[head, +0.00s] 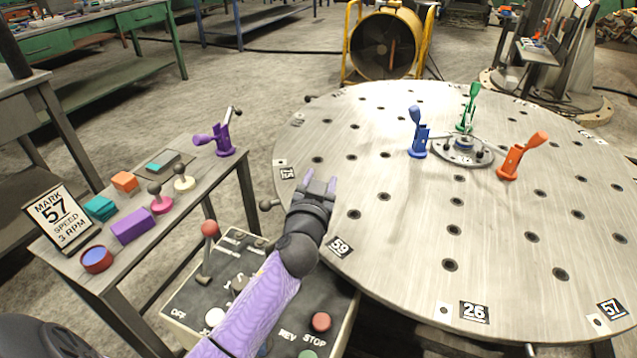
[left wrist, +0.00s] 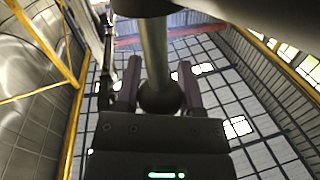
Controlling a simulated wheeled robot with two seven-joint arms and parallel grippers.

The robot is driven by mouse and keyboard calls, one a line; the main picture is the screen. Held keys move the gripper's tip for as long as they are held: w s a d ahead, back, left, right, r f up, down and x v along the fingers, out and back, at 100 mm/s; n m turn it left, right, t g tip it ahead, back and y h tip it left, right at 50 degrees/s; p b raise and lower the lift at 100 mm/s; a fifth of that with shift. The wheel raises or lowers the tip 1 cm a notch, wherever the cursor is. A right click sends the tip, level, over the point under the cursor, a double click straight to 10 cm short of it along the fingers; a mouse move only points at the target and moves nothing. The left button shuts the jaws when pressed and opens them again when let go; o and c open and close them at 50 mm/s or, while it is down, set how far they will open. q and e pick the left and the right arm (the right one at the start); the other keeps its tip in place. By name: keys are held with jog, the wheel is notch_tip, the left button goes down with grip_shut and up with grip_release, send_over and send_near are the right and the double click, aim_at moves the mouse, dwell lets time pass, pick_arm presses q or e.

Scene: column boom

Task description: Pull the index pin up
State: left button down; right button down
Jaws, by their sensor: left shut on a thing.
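My left gripper (head: 320,183) is over the left rim of the round steel table (head: 400,220) in the head view. In the left wrist view its two fingers (left wrist: 159,75) are closed on either side of a dark round knob (left wrist: 160,98) on a grey rod, which I take to be the index pin. The pin is not clearly visible in the head view, where the gripper covers that spot. I cannot tell how far up the pin sits. My right gripper is in neither view.
A control box with a red-knobbed lever (head: 209,230) and a red button (head: 321,321) stands below my left arm. A side bench holds a "57" sign (head: 58,217) and small parts. Purple, blue, green and orange (head: 520,158) clamps stand around. A yellow fan (head: 386,45) is behind.

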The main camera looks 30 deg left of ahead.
pick_arm(q)
jog(key=shift+w+r, duration=0.1)
jog(key=shift+r, duration=0.15)
jog(key=shift+c, duration=1.1)
grip_release()
jog(key=p+v, duration=0.1)
jog(key=v, duration=0.9)
jog(key=shift+f, duration=0.1)
